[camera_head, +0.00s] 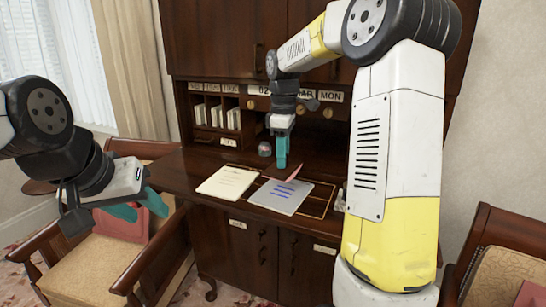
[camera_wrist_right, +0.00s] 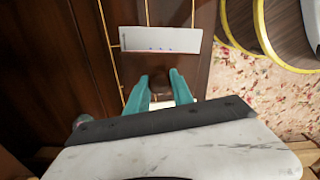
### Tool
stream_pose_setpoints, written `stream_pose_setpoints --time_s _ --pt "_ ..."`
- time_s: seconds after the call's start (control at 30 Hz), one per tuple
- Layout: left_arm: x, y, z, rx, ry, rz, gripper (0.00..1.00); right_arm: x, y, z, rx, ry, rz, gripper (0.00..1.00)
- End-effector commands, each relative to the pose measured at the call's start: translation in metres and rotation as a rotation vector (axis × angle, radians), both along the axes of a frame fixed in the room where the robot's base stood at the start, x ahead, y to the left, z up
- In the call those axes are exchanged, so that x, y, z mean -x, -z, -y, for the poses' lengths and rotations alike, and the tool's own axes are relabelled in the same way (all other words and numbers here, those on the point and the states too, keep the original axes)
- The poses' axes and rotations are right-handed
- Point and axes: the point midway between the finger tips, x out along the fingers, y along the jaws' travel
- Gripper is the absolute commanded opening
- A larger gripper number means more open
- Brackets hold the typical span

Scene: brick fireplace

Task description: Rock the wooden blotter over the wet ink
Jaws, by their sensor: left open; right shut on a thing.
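The wooden blotter is mostly hidden under my right gripper (camera_head: 282,164); a tilted reddish strip at its edge (camera_head: 293,174) shows just above the desk. In the right wrist view the teal fingers (camera_wrist_right: 161,82) are shut on a small brown knob (camera_wrist_right: 160,97) of the blotter. The sheet with blue ink lines (camera_head: 281,197) lies flat on the desk, just in front of and below the blotter; it also shows in the right wrist view (camera_wrist_right: 160,38), with blue marks along its near edge. I cannot tell if the blotter touches it. My left gripper (camera_head: 140,207) is open and empty, left of the desk.
A second sheet (camera_head: 226,182) with writing lies left of the inked one on the dark desk (camera_head: 195,162). A glass-like round item (camera_head: 265,149) stands behind. Pigeonholes (camera_head: 215,112) and date cards line the back. Armchairs (camera_head: 85,270) stand left and right.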

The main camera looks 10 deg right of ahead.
Motion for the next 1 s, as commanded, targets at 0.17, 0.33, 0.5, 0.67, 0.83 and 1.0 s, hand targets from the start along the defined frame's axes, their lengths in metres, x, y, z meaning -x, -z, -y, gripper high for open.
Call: stream_pose_setpoints --time_s 0.17,0.33,0.5,0.67,0.83,1.0 --pt "0.0 0.0 0.0 0.0 0.0 0.0 0.44 0.0 0.005 0.0 0.0 0.0 -0.001 0.0" --pt "0.0 0.0 0.0 0.0 0.0 0.0 0.44 0.0 0.016 0.0 0.0 0.001 -0.001 0.0" --pt "0.0 0.0 0.0 0.0 0.0 0.0 0.44 0.0 0.03 0.0 0.0 0.001 -0.001 0.0" --pt "0.0 0.0 0.0 0.0 0.0 0.0 0.44 0.0 0.041 0.001 0.001 0.001 0.0 0.0" --pt "0.0 0.0 0.0 0.0 0.0 0.0 0.44 0.0 0.049 0.001 0.0 0.001 0.0 0.0" --pt "0.0 0.0 0.0 0.0 0.0 0.0 0.44 0.0 0.052 0.001 0.0 0.001 0.0 0.0"
